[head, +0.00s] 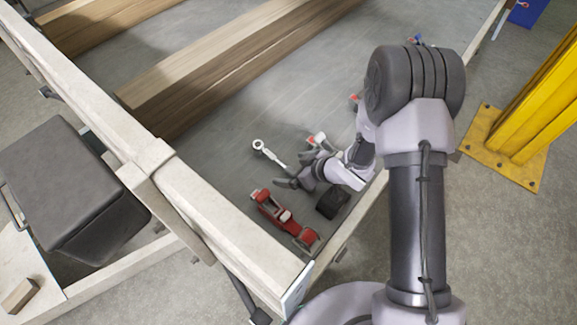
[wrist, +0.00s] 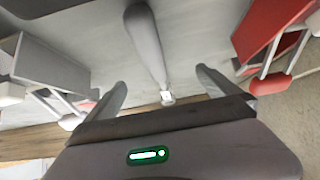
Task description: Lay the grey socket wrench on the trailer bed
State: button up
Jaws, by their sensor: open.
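The grey socket wrench (head: 270,154) lies on the grey trailer bed (head: 215,150), its pale ring end pointing up and left in the head view. Its other end is partly hidden by my gripper (head: 289,174). In the wrist view, a grey handle (wrist: 147,42), which looks like the wrench's, runs down between the two fingers of my gripper (wrist: 160,80). The fingers are open, one on each side of it, with a visible gap. I cannot tell how high the fingers are above the bed.
A red tool (head: 285,218) and a dark block (head: 332,202) lie close to my gripper. Wooden beams (head: 215,70) lie across the bed. A pale frame rail (head: 215,220) borders it at left. A yellow post (head: 535,110) stands at right. Bare bed lies left of the wrench.

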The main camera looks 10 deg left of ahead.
jog(key=s+d+r+m+t+h+p, duration=0.2)
jog(key=d+r+m+h+p, duration=0.15)
jog(key=d+r, duration=1)
jog(key=s+d+r+m+t+h+p, duration=0.15)
jog(key=d+r+m+h, duration=0.35)
jog(key=d+r, duration=0.85)
jog(key=s+a+r+m+g+y, duration=0.1)
jog(key=s+a+r+m, duration=0.3)
jog(key=s, duration=0.6)
jog(key=s+a+r+m+g+y, duration=0.1)
jog(key=s+a+r+m, duration=0.3)
jog(key=s+a+r, duration=0.2)
jog(key=s+r, duration=0.2)
jog(key=s, duration=0.1)
jog(key=shift+s+r, duration=0.3)
jog(key=shift+s, duration=0.1)
jog(key=shift+y, duration=0.25)
